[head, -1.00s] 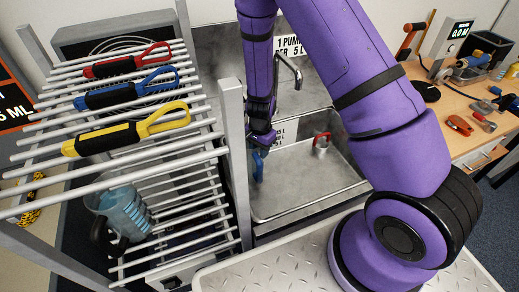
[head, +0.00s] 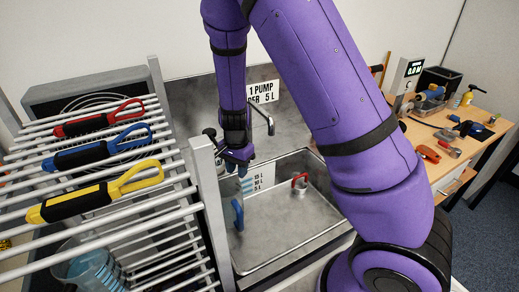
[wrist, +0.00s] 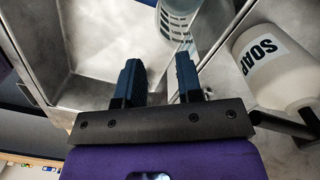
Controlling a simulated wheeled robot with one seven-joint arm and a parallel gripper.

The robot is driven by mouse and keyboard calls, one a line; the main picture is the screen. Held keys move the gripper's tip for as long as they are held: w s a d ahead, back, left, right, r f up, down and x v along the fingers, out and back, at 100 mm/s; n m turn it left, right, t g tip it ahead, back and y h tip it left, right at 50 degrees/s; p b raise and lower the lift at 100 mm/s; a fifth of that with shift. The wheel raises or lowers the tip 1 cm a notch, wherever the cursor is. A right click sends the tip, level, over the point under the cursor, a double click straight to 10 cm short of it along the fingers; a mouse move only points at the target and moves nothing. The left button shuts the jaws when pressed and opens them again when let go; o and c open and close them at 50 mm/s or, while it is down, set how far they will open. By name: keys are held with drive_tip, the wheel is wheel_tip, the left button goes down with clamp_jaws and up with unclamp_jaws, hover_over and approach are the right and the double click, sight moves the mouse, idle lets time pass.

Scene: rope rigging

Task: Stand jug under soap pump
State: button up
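The jug (head: 92,268), clear with blue bands, stands low inside the rack at the left, partly hidden by bars and cut by the lower picture edge. In the wrist view a pale blue banded vessel (wrist: 178,18) shows at the top edge; I cannot tell surely that it is the jug. The white soap bottle (wrist: 277,67) lies to the right in the wrist view; its outlet is not clear. My gripper (wrist: 158,72) is open, with nothing visible between its fingers. In the head view it (head: 237,163) hangs over the sink's left side, away from the jug.
A rack (head: 198,190) with red, blue and yellow handled tools fills the left. A sign (head: 263,92) is behind. A wooden bench (head: 460,135) with tools stands right.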

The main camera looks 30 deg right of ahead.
drive_tip(key=s+d+r+n+t+y, duration=0.1)
drive_tip(key=s+r+n, duration=0.25)
drive_tip(key=r, duration=0.75)
drive_tip(key=s+d+r+n+t+y, duration=0.15)
drive_tip(key=s+r, duration=0.25)
drive_tip(key=r, duration=0.6)
drive_tip(key=s+d+r+n+t+h, duration=0.1)
drive_tip(key=s+d+r+n, duration=0.1)
drive_tip(key=s+r, duration=0.4)
drive_tip(key=s+d+r+n+t+h, duration=0.2)
drive_tip(key=s+r+n, duration=0.2)
drive_tip(key=s, duration=0.8)
wheel_tip(320, 180, up, 3)
drive_tip(key=shift+f+n, duration=0.2)
drive_tip(key=shift+n, duration=0.2)
